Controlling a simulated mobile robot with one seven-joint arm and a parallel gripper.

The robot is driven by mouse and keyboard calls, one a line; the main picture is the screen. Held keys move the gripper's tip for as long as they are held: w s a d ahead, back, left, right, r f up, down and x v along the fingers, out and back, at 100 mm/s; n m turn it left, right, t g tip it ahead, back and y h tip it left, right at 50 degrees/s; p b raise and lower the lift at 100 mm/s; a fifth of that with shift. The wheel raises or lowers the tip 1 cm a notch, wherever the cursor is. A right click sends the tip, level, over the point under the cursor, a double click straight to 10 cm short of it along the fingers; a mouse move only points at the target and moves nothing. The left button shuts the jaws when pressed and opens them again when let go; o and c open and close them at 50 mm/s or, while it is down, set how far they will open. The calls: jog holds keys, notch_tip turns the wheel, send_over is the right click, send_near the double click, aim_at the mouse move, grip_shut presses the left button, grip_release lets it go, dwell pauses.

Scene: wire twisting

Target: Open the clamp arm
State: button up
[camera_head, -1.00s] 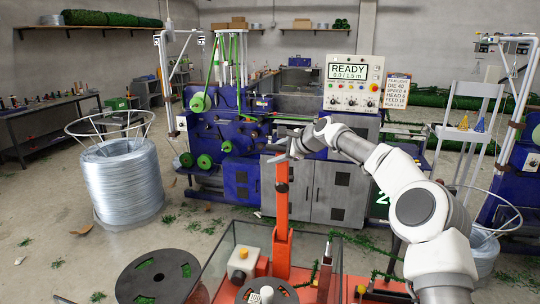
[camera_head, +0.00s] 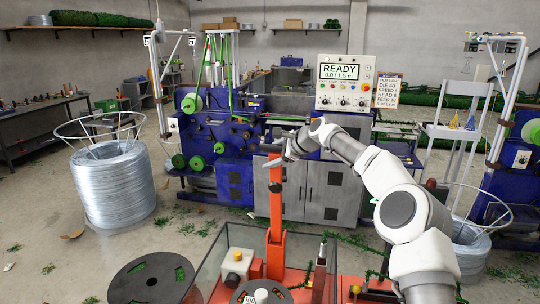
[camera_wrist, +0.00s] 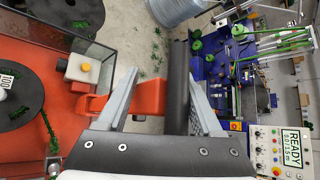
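The clamp arm (camera_head: 276,207) is a tall orange-red bar standing upright, with a black knob partway up. It also shows in the wrist view (camera_wrist: 148,98), where it reaches a thick black bar (camera_wrist: 178,80) that looks like its handle. My gripper (camera_head: 275,153) is at the top of the clamp arm. In the wrist view its two silver fingers (camera_wrist: 162,95) are spread wide, with the black bar between them, nearer the right finger. I cannot tell whether either finger touches it.
A glass-walled orange bench with a white box and yellow button (camera_head: 237,256) and a black reel (camera_head: 152,281) is in front. The blue machine (camera_head: 215,140) and READY panel (camera_head: 343,80) stand behind.

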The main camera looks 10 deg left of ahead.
jog(key=shift+d, duration=0.1)
jog(key=shift+s+d+r, duration=0.1)
jog(key=shift+d+r, duration=0.1)
jog(key=b+v, duration=0.5)
jog(key=v, duration=1.1)
jog(key=shift+s+d+r, duration=0.2)
jog(key=shift+s+r, duration=0.05)
